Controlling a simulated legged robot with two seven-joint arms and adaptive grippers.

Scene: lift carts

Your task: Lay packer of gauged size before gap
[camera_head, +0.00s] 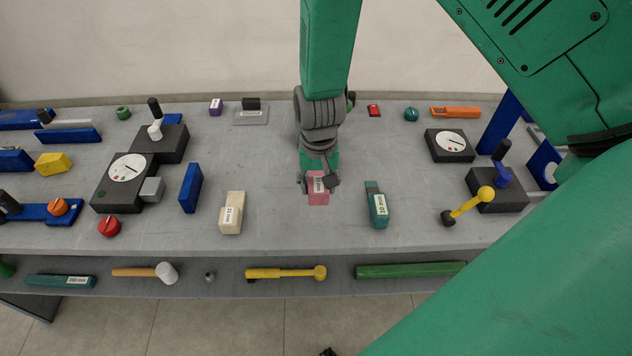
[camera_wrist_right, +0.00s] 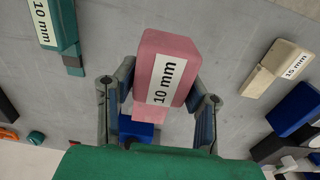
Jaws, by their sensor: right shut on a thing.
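My right gripper (camera_head: 318,184) is shut on a pink packer (camera_head: 318,197) above the middle of the bench. In the wrist view the pink packer (camera_wrist_right: 165,75) is between the two fingers (camera_wrist_right: 162,110), with its "10 mm" label showing. I cannot tell whether it touches the bench. A green packer (camera_head: 377,206), also marked 10 mm, lies to its right. A cream packer (camera_head: 232,213), marked 15 mm in the wrist view, lies to its left. A blue block (camera_head: 191,188) stands beyond the cream one, and a grey block (camera_head: 152,190) beside a dial unit (camera_head: 122,180). My left gripper is not in view.
A red button (camera_head: 109,227) is at the front left. The lower shelf (camera_head: 220,287) holds a mallet (camera_head: 150,272) and bars. Bare bench surrounds the pink packer.

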